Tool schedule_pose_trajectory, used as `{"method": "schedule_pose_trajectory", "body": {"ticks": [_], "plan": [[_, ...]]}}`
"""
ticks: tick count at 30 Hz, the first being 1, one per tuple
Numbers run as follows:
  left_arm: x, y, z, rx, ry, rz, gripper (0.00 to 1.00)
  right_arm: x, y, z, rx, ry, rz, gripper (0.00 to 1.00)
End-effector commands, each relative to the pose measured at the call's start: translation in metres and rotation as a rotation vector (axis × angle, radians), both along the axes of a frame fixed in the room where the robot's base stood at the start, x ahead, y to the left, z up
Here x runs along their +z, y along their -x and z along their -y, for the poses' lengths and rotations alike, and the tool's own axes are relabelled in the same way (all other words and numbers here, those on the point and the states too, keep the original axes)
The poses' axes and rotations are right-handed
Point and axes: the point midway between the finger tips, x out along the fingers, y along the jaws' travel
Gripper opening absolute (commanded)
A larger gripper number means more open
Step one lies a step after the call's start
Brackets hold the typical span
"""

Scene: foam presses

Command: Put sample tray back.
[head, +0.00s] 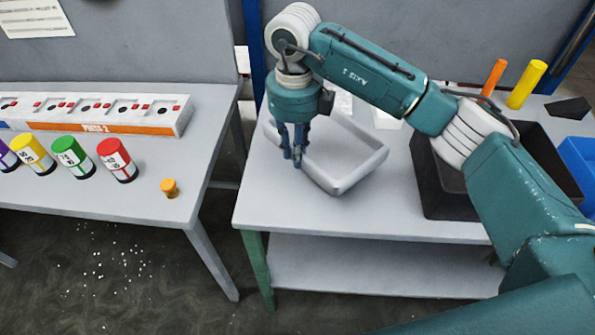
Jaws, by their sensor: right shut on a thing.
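The sample tray (357,178) is a light grey, shallow, open tray with a raised rim. It is at the left part of the right-hand table (400,222), turned at an angle to the table's edges. My right gripper (293,158) points down at the tray's left side and is shut on its rim. The wrist and fingers hide part of the tray's left side. I cannot tell whether the tray rests on the table or is held slightly above it. The tray looks empty where its inside shows. My left gripper is not in view.
A black bin (432,185) stands right of the tray, partly behind my arm. Orange (494,77) and yellow (527,84) cylinders and a blue bin (577,160) are further right. The left table (100,205) holds colour-banded containers (117,160) and a long panel (100,112). A gap separates the tables.

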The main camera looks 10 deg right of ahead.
Motion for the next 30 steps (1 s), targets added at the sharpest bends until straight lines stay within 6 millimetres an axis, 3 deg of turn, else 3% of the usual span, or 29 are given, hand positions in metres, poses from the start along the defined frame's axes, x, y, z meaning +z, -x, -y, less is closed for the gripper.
{"method": "schedule_pose_trajectory", "body": {"ticks": [6,13,19,30], "plan": [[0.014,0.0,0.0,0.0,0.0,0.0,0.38,-0.04,0.001,0.0,0.0,0.0,-0.001,0.0],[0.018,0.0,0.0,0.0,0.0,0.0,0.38,-0.057,0.0,0.0,0.0,0.0,-0.001,0.0],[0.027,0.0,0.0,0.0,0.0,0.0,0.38,-0.086,0.001,0.0,-0.001,-0.001,-0.003,0.0],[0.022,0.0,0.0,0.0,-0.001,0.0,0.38,-0.095,0.0,0.0,0.001,0.0,0.002,0.0]]}}
